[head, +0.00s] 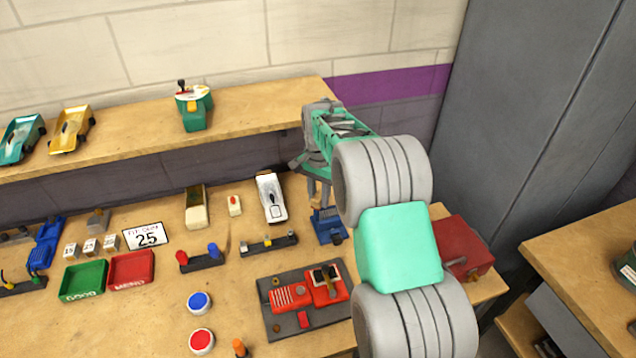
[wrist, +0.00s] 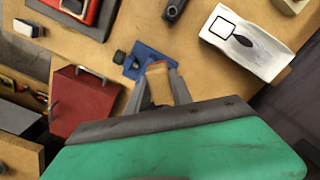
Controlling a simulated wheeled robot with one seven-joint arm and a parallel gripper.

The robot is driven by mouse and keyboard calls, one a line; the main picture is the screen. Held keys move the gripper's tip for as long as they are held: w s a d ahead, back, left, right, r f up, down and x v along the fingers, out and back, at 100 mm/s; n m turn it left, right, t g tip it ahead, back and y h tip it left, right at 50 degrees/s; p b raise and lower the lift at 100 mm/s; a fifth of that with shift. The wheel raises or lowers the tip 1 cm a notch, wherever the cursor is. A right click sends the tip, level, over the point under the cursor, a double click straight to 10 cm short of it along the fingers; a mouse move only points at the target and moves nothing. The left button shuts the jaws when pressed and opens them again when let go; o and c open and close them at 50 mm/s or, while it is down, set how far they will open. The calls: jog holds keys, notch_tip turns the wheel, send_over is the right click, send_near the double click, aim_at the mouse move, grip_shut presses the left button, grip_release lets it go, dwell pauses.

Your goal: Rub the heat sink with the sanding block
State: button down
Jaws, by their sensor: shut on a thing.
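My gripper (head: 318,196) is over the back right of the bench, pointing down above a blue holder (head: 328,226). In the wrist view my gripper (wrist: 159,80) is shut on a tan block (wrist: 157,84), which looks like the sanding block; the fingers cover its sides. The blue holder (wrist: 146,62) lies just beyond the fingertips; whether the block touches it I cannot tell. A red device (head: 291,297) with a ribbed body lies on a dark mat (head: 276,324). A dark finned part (head: 326,278) on it may be the heat sink; it is small and unclear.
A red toolbox (head: 463,247) stands at the bench's right end. Blue (head: 199,301) and red (head: 201,341) round pots stand left of the mat. A shelf (head: 250,112) runs behind.

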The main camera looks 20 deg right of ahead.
jog(key=shift+r+p, duration=0.85)
jog(key=shift+r, duration=0.9)
